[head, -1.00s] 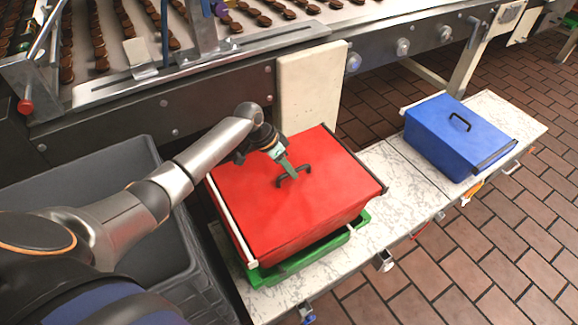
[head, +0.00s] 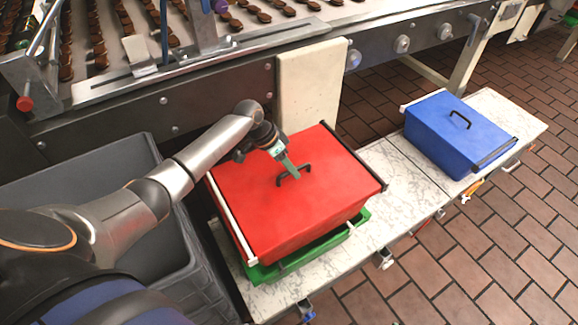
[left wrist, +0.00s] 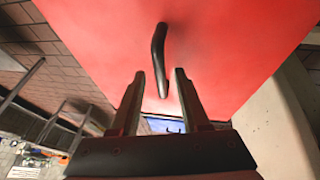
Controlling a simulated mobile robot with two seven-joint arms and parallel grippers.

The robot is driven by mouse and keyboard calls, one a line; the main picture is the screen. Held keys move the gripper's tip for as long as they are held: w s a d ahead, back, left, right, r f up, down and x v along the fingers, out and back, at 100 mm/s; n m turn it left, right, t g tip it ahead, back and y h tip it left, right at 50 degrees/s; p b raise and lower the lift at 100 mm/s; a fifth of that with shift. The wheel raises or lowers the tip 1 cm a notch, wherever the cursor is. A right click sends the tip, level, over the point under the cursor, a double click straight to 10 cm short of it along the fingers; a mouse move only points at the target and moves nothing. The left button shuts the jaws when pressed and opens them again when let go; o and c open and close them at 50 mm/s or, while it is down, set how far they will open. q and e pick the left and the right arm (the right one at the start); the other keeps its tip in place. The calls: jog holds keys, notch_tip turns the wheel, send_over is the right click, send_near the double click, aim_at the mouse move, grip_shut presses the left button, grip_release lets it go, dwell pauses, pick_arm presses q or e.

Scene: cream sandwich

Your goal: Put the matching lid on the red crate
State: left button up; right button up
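The red crate (head: 310,232) stands on a green tray or crate on the marble-topped bench. Its red lid (head: 245,190) lies flat over its top, with a black bar handle (head: 307,169) in the middle. My left gripper (head: 291,176) is over the lid at this handle. In the left wrist view, the two fingers of my left gripper (left wrist: 157,73) are apart, and the near end of the black handle (left wrist: 158,60) shows between the fingertips. I cannot tell whether they touch it. The red lid surface (left wrist: 230,40) fills the background. My right gripper is not in view.
A blue box with a black handle (head: 445,140) stands at the bench's right end. Marble bench top (head: 405,190) between the boxes is clear. A grey bin (head: 75,172) is at left. A conveyor with chocolates (head: 240,20) runs behind. The green container (head: 290,262) shows under the red crate.

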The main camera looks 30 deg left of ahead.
pick_arm(q)
jog(key=shift+o, duration=0.3)
jog(key=shift+f, duration=0.1)
jog(key=p+v, duration=0.2)
jog(key=v, duration=1)
jog(key=shift+r, duration=0.3)
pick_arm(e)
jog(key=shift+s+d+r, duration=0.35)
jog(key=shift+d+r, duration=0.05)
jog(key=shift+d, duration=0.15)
pick_arm(q)
jog(key=shift+s, duration=0.15)
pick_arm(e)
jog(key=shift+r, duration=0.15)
